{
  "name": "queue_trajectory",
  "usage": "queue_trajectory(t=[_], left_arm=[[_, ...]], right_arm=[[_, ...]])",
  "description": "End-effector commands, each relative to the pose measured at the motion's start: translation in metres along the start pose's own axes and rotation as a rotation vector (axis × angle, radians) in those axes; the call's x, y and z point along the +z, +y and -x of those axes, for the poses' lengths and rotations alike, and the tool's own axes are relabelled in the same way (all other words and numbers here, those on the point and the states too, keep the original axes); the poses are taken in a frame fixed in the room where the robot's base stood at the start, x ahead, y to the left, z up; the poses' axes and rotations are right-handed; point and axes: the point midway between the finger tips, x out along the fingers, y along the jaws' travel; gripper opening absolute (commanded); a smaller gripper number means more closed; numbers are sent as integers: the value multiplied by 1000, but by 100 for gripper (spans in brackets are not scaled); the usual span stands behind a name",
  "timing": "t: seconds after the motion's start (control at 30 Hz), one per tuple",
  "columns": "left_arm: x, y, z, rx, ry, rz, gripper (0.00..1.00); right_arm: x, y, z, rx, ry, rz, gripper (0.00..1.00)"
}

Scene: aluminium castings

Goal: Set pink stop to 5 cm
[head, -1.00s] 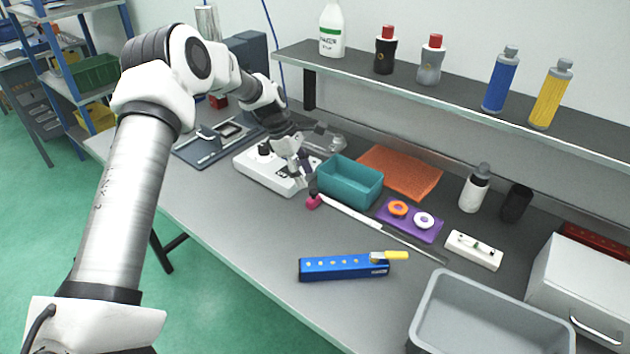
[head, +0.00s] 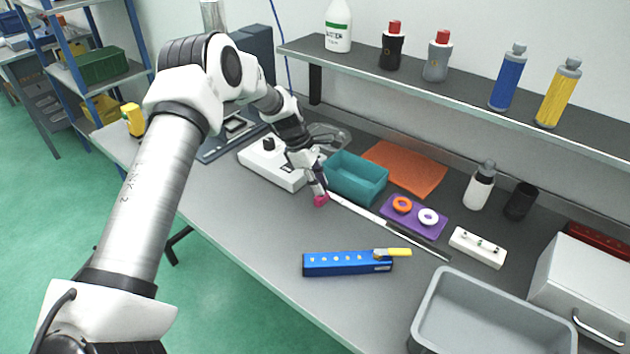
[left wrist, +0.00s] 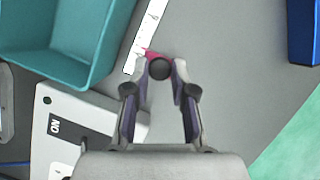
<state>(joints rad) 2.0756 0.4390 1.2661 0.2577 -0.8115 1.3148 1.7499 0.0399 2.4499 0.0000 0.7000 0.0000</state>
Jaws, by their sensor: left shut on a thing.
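The pink stop (head: 321,200) sits at the near left end of a long white rail (head: 365,216) on the grey bench. My left gripper (head: 319,187) is at the stop from above, shut on it. The rail's marks are too small to read. My right gripper is not in view.
A teal bin (head: 356,178) stands just behind the rail, and a white device (head: 272,164) lies left of the gripper. A purple tray with rings (head: 413,216) lies behind the rail. A blue block (head: 347,263) lies in front. Bench between is clear.

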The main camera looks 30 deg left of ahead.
Motion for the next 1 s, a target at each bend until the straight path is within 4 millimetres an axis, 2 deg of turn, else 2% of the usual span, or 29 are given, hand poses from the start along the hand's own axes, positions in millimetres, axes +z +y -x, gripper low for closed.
queue_trajectory(t=[0.2,0.47,0.5,0.57,0.87,1.0], left_arm=[[30,-14,-16,-9,2,1,0],[32,-15,-18,-8,3,3,0],[32,-15,-18,-8,3,3,28],[32,-15,-18,-8,3,3,49],[33,-14,-16,-5,1,2,51],[33,-13,-2,-2,-1,3,51]], right_arm=[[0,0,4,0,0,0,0],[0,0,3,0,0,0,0],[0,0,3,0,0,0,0],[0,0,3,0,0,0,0],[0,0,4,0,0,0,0],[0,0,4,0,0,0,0]])
